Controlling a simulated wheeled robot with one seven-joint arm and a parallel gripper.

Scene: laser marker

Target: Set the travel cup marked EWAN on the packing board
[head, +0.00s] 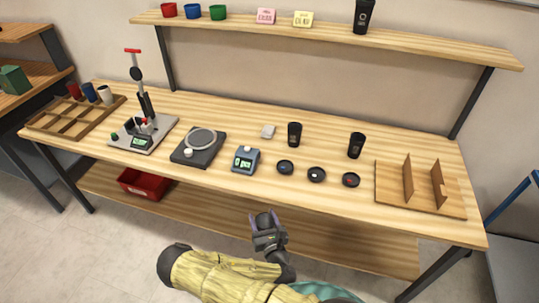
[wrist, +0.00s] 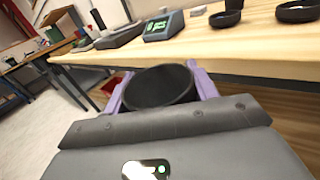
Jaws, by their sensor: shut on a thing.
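My gripper (head: 267,219) is in front of the workbench, apart from it, with its purple fingers shut on a black cup. The held cup (wrist: 160,86) shows open-topped in the wrist view, and no name is readable on it. Two black cups, one middle (head: 294,134) and one right (head: 356,146), stand upright on the bench. Another black cup (head: 363,16) with a pale mark stands on the upper shelf. I cannot read EWAN on any of them. The wooden board with two upright dividers (head: 393,196), which looks like the packing board, lies at the bench's right end without a cup on it.
Three round black lids or discs (head: 285,167) lie near the bench's front edge. A blue-grey device with a green display (head: 246,159), a dark plate with a ring (head: 198,146) and a marker stand (head: 143,133) are further left. A red bin (head: 144,184) sits below.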

